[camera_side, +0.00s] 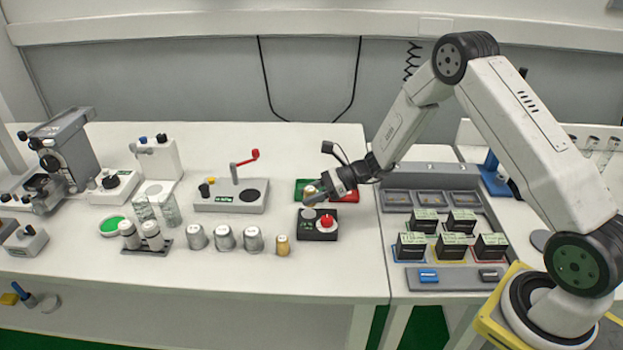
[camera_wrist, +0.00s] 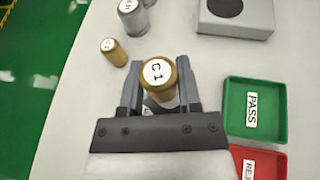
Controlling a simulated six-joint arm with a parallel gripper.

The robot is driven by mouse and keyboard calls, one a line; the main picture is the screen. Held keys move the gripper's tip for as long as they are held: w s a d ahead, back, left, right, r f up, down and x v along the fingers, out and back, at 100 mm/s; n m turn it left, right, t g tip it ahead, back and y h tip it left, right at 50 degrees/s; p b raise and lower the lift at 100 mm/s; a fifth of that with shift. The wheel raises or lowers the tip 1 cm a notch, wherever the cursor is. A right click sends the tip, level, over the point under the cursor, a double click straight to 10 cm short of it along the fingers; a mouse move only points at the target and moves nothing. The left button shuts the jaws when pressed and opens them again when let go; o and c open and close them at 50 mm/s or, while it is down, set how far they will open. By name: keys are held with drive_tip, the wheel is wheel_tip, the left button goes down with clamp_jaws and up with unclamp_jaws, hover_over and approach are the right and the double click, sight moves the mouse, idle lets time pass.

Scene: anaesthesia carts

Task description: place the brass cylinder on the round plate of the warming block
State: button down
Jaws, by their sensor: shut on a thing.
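My gripper (camera_side: 313,197) is shut on a brass cylinder, held upright with its white top label reading C1. In the wrist view the cylinder (camera_wrist: 160,84) stands between the two fingers of the gripper (camera_wrist: 158,76). In the side view it is mostly hidden by the fingers. It is above or close to a small black box (camera_side: 318,236) with a grey round plate (camera_side: 308,214) and a red knob. A grey box (camera_side: 228,206) with a black round disc also stands on the bench, left of my gripper. I cannot tell for certain which box is the warming block.
A second brass cylinder (camera_side: 283,245) stands at the end of a row of silver cylinders (camera_side: 225,239). A green PASS tray (camera_wrist: 253,107) and a red tray (camera_wrist: 257,163) lie beside my gripper. A rack of black blocks (camera_side: 451,246) is to the right. The front bench strip is clear.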

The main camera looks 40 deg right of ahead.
sight(309, 214)
drive_tip(key=shift+w+f, duration=0.25)
drive_tip(key=shift+f, duration=1.55)
drive_tip(key=shift+f, duration=0.1)
drive_tip(key=shift+c, duration=1.5)
unclamp_jaws()
drive_tip(key=shift+f, duration=0.1)
drive_tip(key=shift+r, duration=0.2)
drive_tip(key=v, duration=1.2)
